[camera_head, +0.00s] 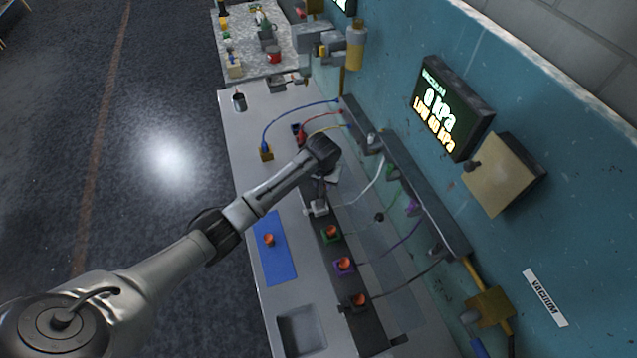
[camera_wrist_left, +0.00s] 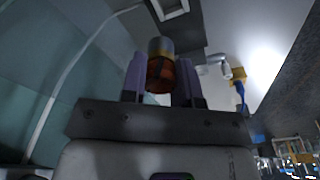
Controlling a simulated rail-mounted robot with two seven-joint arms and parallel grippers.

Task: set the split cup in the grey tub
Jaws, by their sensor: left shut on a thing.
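My left gripper (camera_head: 319,194) reaches down over the bench at the white fitting (camera_head: 318,209) in the dark rail. In the left wrist view its two fingers (camera_wrist_left: 160,80) are shut on an orange-brown cup (camera_wrist_left: 160,73) with a grey and tan upper part. I cannot make out a split in it. Another orange cup (camera_head: 269,240) stands on the blue mat (camera_head: 275,265). The grey tub (camera_head: 302,330) is a shallow square basin at the near end of the bench; no cup shows in it. My right gripper is out of view.
Green (camera_head: 331,234), purple (camera_head: 345,265) and black (camera_head: 359,301) fittings with orange cups sit along the rail, with hoses to the wall manifold. A wall display (camera_head: 451,108) reads vacuum 0 kPa, low. A blue hose runs to a yellow block (camera_head: 266,153).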

